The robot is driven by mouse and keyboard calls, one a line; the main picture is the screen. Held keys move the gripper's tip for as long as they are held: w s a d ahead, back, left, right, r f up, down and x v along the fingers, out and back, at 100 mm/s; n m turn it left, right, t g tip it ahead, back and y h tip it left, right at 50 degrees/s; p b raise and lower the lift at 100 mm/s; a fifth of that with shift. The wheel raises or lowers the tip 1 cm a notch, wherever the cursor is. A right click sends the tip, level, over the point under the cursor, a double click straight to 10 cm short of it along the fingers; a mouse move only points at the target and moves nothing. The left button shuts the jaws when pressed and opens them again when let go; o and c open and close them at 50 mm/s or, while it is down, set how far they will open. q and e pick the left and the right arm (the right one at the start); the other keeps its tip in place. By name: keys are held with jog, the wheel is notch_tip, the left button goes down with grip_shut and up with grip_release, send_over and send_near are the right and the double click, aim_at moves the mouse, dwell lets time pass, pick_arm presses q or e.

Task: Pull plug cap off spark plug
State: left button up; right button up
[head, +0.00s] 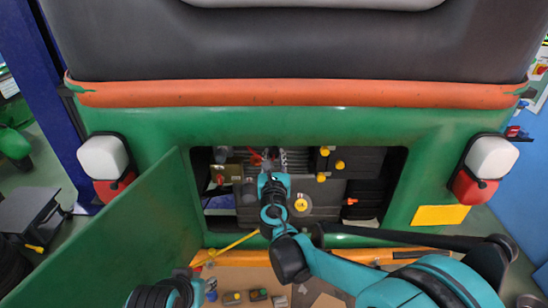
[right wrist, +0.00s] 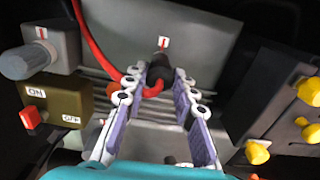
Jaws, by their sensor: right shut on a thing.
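The plug cap (right wrist: 160,72) is a small dark boot with a red cable (right wrist: 92,42) looping up to the left, in the right wrist view. My right gripper (right wrist: 159,82) is shut on the cap, with one finger on each side. In the head view my right gripper (head: 268,160) reaches into the engine opening, and the red cable (head: 255,157) shows beside it. The spark plug is hidden, so I cannot tell whether the cap sits on it. Of my left arm only a part shows at the bottom edge of the head view; its gripper is not in view.
The engine opening lies in the green rear body (head: 300,122), with an open green flap (head: 130,225) at its left. Yellow-knobbed dark boxes (right wrist: 300,100) stand close right of the gripper. A brown ON box (right wrist: 60,103) and a grey knob (right wrist: 22,62) are at left.

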aim_at(274, 156)
jog(key=shift+s, duration=0.1)
jog(key=shift+s, duration=1.95)
